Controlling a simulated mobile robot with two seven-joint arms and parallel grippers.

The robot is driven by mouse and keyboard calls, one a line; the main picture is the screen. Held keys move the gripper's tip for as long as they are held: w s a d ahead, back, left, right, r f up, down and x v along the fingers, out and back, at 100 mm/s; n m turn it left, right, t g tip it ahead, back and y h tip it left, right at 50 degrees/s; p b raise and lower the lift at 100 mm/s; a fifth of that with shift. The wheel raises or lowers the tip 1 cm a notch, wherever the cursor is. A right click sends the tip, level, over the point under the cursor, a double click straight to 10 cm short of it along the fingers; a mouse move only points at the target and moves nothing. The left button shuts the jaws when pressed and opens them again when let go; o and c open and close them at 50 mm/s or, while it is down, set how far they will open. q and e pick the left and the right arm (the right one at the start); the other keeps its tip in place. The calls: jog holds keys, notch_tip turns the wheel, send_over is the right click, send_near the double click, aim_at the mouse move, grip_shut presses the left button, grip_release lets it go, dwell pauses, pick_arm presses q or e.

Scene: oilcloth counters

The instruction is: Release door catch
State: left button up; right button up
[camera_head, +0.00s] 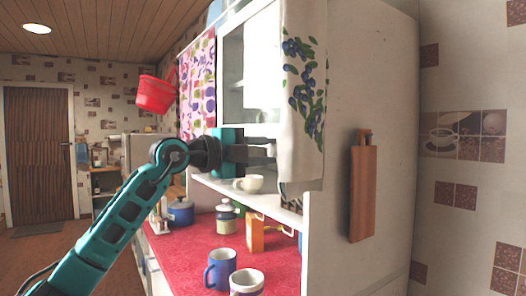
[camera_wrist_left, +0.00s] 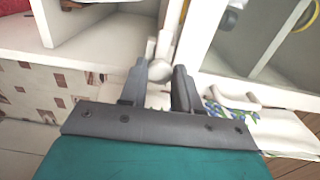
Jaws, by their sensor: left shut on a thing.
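The white wall cupboard (camera_head: 352,50) has a glazed door (camera_head: 231,75) at its front. In the left wrist view a small, pale rounded catch (camera_wrist_left: 159,70) sits by a white upright, beside a glass-fronted part (camera_wrist_left: 250,42). My left gripper (camera_head: 262,152) is at the cupboard's lower front in the head view. Its two dark fingers (camera_wrist_left: 161,88) are closed on the catch in the wrist view. The fingers hide part of the catch, and I cannot tell whether it is turned. My right gripper is in neither view.
A towel with blue berries (camera_head: 305,100) hangs at the cupboard corner. A white cup (camera_head: 252,184) stands on the shelf just below my gripper. Blue mugs (camera_head: 219,270) and other kitchenware stand on the red counter (camera_head: 183,252). A cutting board (camera_head: 362,195) hangs at the right.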

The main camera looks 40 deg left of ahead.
pick_arm(q)
jog(key=o, duration=1)
jog(key=shift+s, duration=0.1)
jog(key=b+v, duration=0.6)
jog(key=v, duration=0.6)
jog(key=shift+s+a, duration=0.1)
jog(key=shift+s, duration=0.25)
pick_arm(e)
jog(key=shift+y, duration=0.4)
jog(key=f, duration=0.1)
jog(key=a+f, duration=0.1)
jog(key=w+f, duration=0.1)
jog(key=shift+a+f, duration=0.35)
